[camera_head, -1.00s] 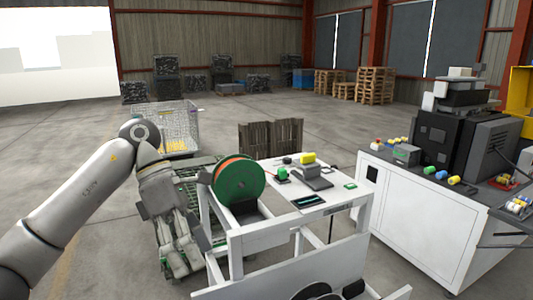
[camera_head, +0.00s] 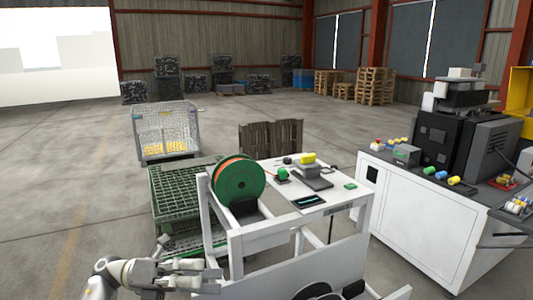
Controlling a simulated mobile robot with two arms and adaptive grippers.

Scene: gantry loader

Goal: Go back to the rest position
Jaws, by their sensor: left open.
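My left gripper (camera_head: 205,272) is low in the picture, at the bottom left of centre. Its fingers point right, towards the lower frame of the white cart (camera_head: 262,238). Its fingers are apart and I see nothing between them. I cannot tell whether the fingertips touch the cart frame or only stand in front of it. My right gripper is not in view.
The white cart carries a green and orange reel (camera_head: 238,178) and small items on top. Green crates (camera_head: 180,200) stand left of it, with a wire basket (camera_head: 165,132) behind. A white cabinet (camera_head: 415,215) stands at right. The floor at left is clear.

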